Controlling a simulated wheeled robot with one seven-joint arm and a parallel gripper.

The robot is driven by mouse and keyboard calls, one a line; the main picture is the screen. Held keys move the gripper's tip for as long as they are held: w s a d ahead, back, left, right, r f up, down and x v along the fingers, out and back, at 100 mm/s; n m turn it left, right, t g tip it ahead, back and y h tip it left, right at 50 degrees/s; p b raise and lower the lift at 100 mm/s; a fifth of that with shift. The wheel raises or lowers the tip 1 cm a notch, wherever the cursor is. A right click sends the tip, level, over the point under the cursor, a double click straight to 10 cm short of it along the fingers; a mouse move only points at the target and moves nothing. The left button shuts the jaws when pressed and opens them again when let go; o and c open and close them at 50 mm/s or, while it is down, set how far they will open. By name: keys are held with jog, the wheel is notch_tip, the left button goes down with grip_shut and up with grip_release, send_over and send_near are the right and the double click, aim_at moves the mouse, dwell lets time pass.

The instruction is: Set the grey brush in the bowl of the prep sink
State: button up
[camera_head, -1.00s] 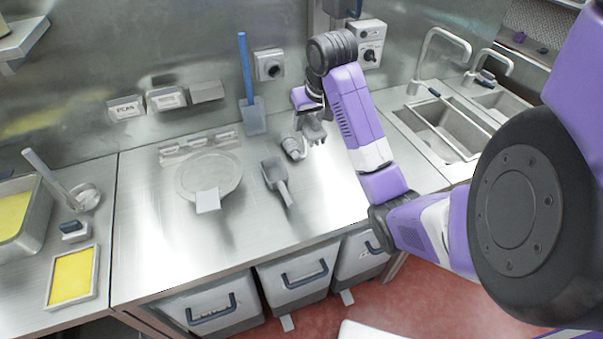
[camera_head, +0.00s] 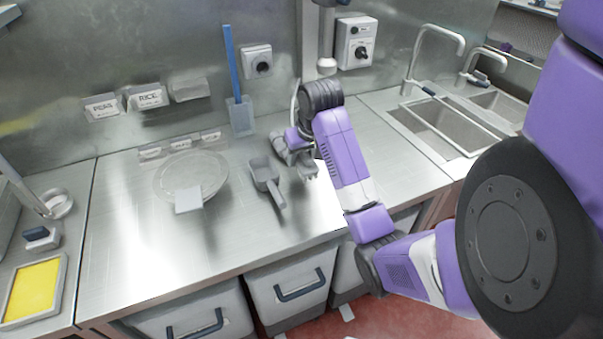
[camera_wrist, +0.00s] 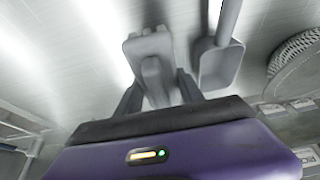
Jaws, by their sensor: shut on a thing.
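The grey brush (camera_wrist: 151,48) is between the two dark fingers of my gripper (camera_wrist: 160,92) in the wrist view, with its broad end beyond the fingertips. My gripper is shut on it. In the head view my gripper (camera_head: 301,162) is over the steel counter, right of the grey scoop; the arm partly hides it, and I cannot tell the exact gap to the counter. The sink basin (camera_head: 438,128) is to the right, apart from my gripper, with a bar-like rim across it and a tap behind. A second basin (camera_head: 500,103) lies farther right.
The grey scoop (camera_head: 265,177) lies on the counter, also seen in the wrist view (camera_wrist: 219,62). A round sieve-like disc (camera_head: 165,178) is left of it. Counter (camera_head: 390,140) between gripper and sink is clear.

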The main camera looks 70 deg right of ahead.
jog(key=shift+f, duration=2.35)
jog(key=shift+f, duration=0.15)
jog(key=o, duration=1.3)
